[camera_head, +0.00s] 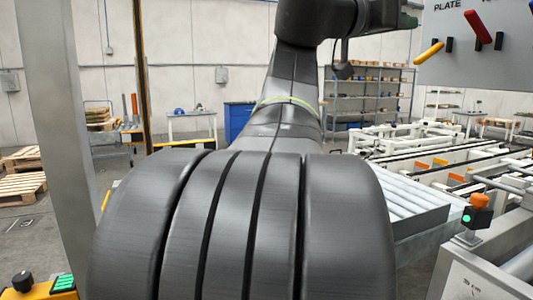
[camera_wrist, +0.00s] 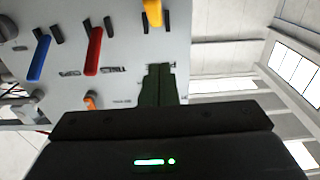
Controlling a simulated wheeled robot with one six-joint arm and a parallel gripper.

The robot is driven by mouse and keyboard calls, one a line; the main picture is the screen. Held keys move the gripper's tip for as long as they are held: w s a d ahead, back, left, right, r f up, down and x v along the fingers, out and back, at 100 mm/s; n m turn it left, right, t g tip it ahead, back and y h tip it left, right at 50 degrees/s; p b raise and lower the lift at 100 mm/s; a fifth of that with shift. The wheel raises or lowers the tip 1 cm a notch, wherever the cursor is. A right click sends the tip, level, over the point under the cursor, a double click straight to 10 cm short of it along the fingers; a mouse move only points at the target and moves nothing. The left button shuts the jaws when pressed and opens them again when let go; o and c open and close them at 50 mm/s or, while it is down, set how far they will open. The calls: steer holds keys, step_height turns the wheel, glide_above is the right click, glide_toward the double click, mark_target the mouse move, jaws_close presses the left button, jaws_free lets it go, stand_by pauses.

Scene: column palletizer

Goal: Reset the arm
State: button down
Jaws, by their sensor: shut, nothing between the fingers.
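My arm rises through the middle of the head view and bends right at the top. My gripper (camera_wrist: 160,68) shows in the wrist view as two dark green fingers lying together, with nothing between them. They point toward a grey panel (camera_wrist: 120,25); I cannot tell whether they touch it. In the head view only a bit of the green gripper end (camera_head: 409,20) shows, left of the panel.
The panel carries a blue lever (camera_wrist: 39,58), a red lever (camera_wrist: 93,52), a yellow lever (camera_wrist: 153,12) and an orange knob (camera_wrist: 90,101). A roller conveyor (camera_head: 405,210) stands at right. A metal post (camera_head: 65,120) stands at left, with pallets (camera_head: 22,185) beyond.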

steer(key=shift+d+f, duration=0.45)
steer(key=f+v, duration=0.1)
steer(key=v, duration=1)
steer(key=w+d+r+y+p, duration=0.1)
steer(key=w+d+p, duration=0.1)
steer(key=d+p, duration=0.2)
steer(key=w+d+r+g+y+p, duration=0.1)
steer(key=w+d+r+p, duration=0.1)
steer(key=d, duration=0.5)
steer(key=shift+w+d+p, duration=0.25)
steer(key=shift+w+p, duration=0.3)
steer(key=shift+p, duration=0.7)
